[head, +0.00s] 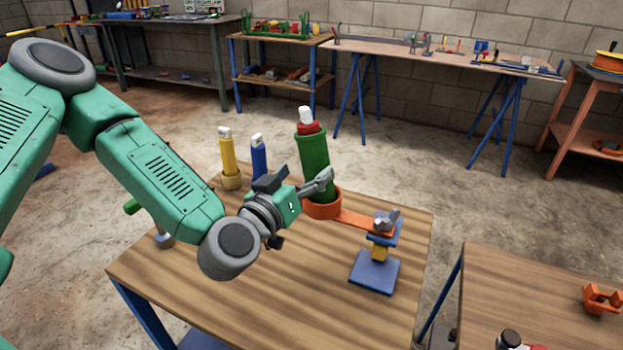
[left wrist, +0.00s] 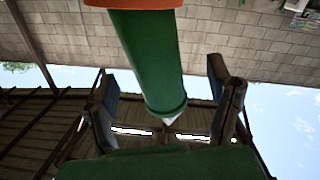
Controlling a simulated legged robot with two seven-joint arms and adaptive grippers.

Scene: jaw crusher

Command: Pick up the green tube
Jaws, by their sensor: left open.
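The green tube (head: 313,158) stands slightly tilted in an orange ring holder (head: 322,207), with a red and white top. The holder's arm runs to a blue and yellow stand (head: 375,268) on the wooden table. My left gripper (head: 316,184) is open, beside the tube's lower half and just above the ring. In the left wrist view the tube (left wrist: 148,60) lies between the two spread fingers across the picture, with a gap to each. Whether it is fully within their reach in depth, I cannot tell. My right gripper is not in view.
A yellow tube (head: 227,152) and a blue tube (head: 258,155) stand behind my left gripper. A second table (head: 510,285) at the right bears an orange part (head: 602,299). Workbenches line the wall. The table's front part is clear.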

